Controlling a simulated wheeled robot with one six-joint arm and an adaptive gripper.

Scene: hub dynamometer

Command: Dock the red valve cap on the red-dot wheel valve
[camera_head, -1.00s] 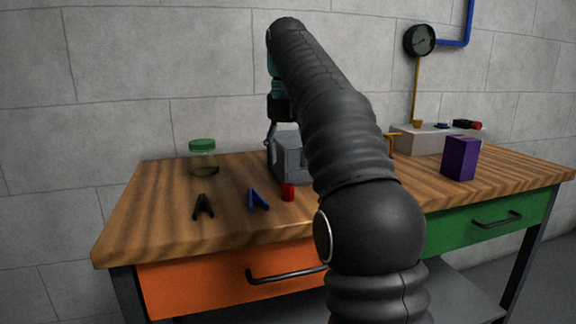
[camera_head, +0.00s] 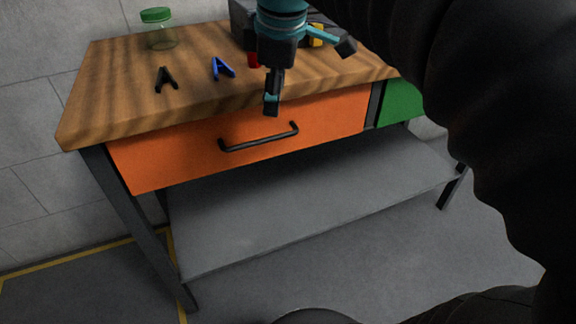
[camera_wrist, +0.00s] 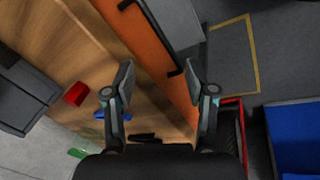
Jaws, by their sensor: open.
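The red valve cap (camera_head: 253,60) stands on the wooden bench top, partly hidden by my gripper in the head view. It also shows in the wrist view (camera_wrist: 75,94), left of my fingers and outside them. My gripper (camera_head: 308,76) is open and empty, its two fingers spread wide. In the wrist view my gripper (camera_wrist: 160,78) is over the bench's front edge, with the orange drawer between its fingers. No wheel valve with a red dot can be made out in the current views.
A blue clip (camera_head: 222,69), a black clip (camera_head: 166,80) and a green-lidded jar (camera_head: 159,30) stand left of the cap. A grey block (camera_wrist: 24,92) is behind it. The orange drawer (camera_head: 200,157) has a protruding black handle (camera_head: 259,138). Grey shelf (camera_head: 300,205) below is bare.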

